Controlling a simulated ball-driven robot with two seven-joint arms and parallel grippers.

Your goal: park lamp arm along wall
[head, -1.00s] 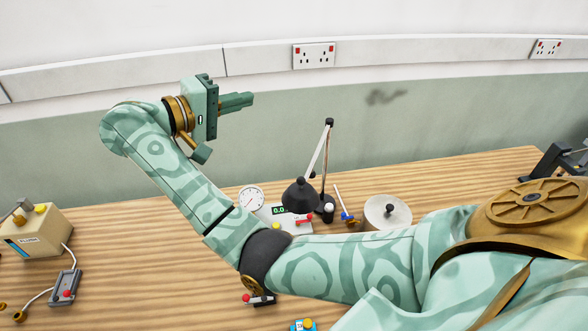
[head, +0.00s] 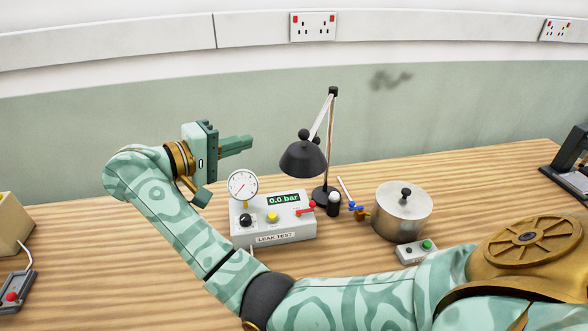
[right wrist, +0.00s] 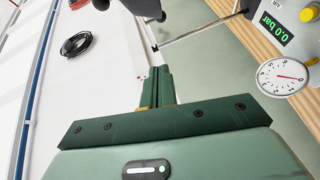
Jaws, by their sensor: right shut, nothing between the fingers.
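The black desk lamp stands on the bench near the wall. Its upright post rises from a round base (head: 322,194) to an elbow (head: 333,92), and a pale lamp arm (head: 321,116) slopes down-left to a dark shade (head: 303,159). My right gripper (head: 252,144) is shut and empty, left of the shade and apart from it in the picture. In the right wrist view its closed fingers (right wrist: 157,85) point towards a thin lamp bar (right wrist: 195,31), with a small gap showing. My left gripper is not in view.
The leak-test box (head: 273,219) with its dial gauge (head: 243,186) is below the gripper in the picture. A metal pot (head: 402,211), a small button box (head: 415,252) and a black machine (head: 566,168) are further right.

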